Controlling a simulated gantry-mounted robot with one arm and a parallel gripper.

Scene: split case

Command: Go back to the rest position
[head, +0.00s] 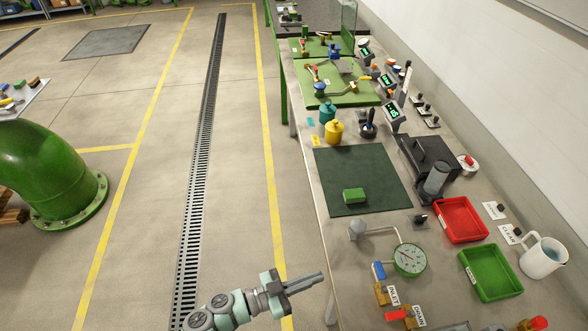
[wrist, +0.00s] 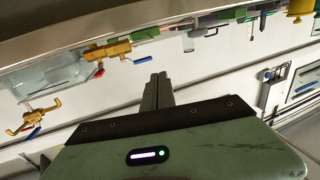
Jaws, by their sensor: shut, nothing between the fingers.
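My gripper (head: 304,282) is in the lower middle of the head view, over the floor just left of the long workbench (head: 318,232). Its fingers point right, toward the bench edge, and are closed together with nothing held. In the wrist view my gripper (wrist: 158,82) shows as two dark fingers side by side, shut and empty. It is apart from everything on the bench.
On the bench are a green block (head: 354,196) on a dark mat (head: 338,168), a gauge (head: 409,259), inlet and drain valves, a red tray (head: 462,238), a green tray (head: 490,290) and a jug (head: 543,257). Floor left of the bench is clear around the drain grate (head: 205,130).

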